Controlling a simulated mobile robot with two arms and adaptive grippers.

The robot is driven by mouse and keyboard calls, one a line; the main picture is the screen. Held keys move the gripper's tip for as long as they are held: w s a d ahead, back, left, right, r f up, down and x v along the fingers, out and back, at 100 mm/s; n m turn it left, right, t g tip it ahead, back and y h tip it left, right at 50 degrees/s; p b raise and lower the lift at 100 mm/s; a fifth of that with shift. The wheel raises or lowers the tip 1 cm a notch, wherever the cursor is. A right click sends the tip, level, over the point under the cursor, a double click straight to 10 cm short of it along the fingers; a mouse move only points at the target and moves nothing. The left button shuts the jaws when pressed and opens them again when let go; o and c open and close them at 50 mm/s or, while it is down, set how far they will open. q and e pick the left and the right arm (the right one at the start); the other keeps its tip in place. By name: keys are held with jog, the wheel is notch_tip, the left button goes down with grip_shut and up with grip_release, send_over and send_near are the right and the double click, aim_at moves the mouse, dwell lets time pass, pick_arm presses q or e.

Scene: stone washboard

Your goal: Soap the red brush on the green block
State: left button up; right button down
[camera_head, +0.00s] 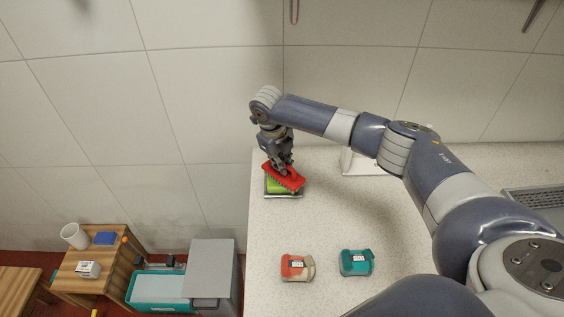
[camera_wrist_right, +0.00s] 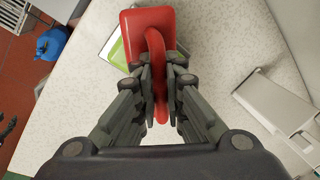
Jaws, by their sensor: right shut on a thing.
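The red brush (camera_head: 284,178) is held in my right gripper (camera_head: 284,168) over the left end of the counter. The green block (camera_head: 276,186) lies under the brush on a small grey tray (camera_head: 283,195), and the brush hides most of it. In the right wrist view, the fingers of the right gripper (camera_wrist_right: 166,75) are shut on the handle of the red brush (camera_wrist_right: 146,22). A strip of the green block (camera_wrist_right: 117,55) shows beside the brush. I cannot tell for sure whether brush and block touch.
A red-and-beige item (camera_head: 297,267) and a teal item (camera_head: 356,262) stand nearer on the counter (camera_head: 330,215). A white holder (camera_head: 360,163) stands by the wall. Left of the counter edge are a grey bin (camera_head: 212,270), a teal tub (camera_head: 160,288) and a wooden stool (camera_head: 100,265).

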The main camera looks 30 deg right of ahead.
jog(key=shift+d+p+v, duration=0.15)
jog(key=shift+p+v, duration=0.6)
jog(key=shift+v, duration=0.1)
jog(key=shift+d+p+v, duration=0.15)
jog(key=shift+p+v, duration=0.65)
jog(key=shift+d+p+v, duration=0.2)
jog(key=shift+p+v, duration=0.55)
jog(key=shift+v, duration=0.1)
jog(key=shift+w+r, duration=0.2)
jog(key=shift+r, duration=0.8)
